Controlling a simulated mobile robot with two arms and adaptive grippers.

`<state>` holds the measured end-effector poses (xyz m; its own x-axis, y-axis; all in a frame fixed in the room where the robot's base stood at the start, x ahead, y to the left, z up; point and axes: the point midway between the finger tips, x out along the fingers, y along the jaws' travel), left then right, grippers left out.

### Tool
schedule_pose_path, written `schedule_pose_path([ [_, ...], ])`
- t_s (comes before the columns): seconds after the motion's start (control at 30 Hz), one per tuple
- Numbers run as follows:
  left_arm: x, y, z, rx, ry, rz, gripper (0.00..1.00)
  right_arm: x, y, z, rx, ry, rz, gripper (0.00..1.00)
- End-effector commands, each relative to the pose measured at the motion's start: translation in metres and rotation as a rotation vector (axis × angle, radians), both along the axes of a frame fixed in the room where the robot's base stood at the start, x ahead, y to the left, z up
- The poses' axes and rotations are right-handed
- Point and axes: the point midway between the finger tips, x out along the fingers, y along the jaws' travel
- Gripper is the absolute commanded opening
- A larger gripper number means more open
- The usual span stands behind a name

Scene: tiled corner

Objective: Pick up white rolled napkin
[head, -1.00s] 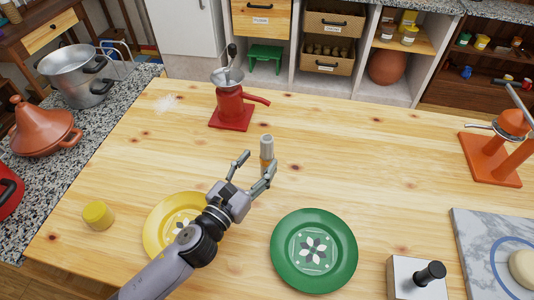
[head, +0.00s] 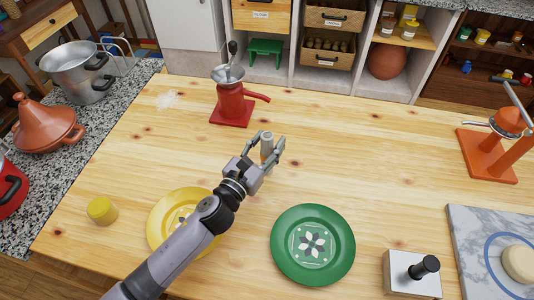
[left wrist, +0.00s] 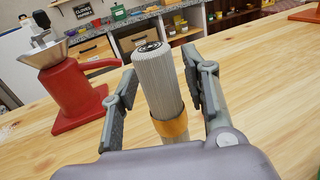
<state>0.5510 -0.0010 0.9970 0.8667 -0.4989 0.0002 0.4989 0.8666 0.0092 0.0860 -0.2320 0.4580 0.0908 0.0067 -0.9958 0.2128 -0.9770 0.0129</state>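The white rolled napkin (head: 267,146) stands upright on the wooden table, with a ribbed surface and a yellow-orange band low on it in the left wrist view (left wrist: 160,85). My left gripper (head: 268,144) is around it, with one finger on each side. In the left wrist view the fingers (left wrist: 158,88) stand apart, with a visible gap to the napkin on the left side; on the right the finger is very near it, and I cannot tell whether it touches. The napkin's lower end is hidden behind the gripper's body. My right gripper is not in view.
A red grinder (head: 231,100) stands beyond the gripper to the left. A yellow plate (head: 160,213) lies under my left arm, a green plate (head: 312,275) to its right.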

Motion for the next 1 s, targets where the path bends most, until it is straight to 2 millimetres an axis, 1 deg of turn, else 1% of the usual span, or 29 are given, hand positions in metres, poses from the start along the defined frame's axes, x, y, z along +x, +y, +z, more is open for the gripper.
schedule_pose_path([
  [0.03, 0.0, 0.0, 0.0, 0.0, 0.0, 0.0, 0.37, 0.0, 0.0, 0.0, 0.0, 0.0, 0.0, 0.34],
  [0.07, 0.0, 0.0, 0.0, 0.0, 0.0, 0.0, 0.35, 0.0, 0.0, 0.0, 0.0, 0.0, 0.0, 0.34],
  [0.57, 0.0, 0.0, 0.0, 0.0, 0.0, 0.0, 0.02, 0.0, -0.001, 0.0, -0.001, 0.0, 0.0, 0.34],
  [0.83, 0.0, 0.0, 0.001, 0.0, -0.001, 0.0, 0.01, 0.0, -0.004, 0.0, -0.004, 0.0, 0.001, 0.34],
  [1.0, 0.001, 0.0, 0.013, 0.002, -0.005, -0.001, 0.01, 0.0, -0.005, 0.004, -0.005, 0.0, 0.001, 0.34],
])
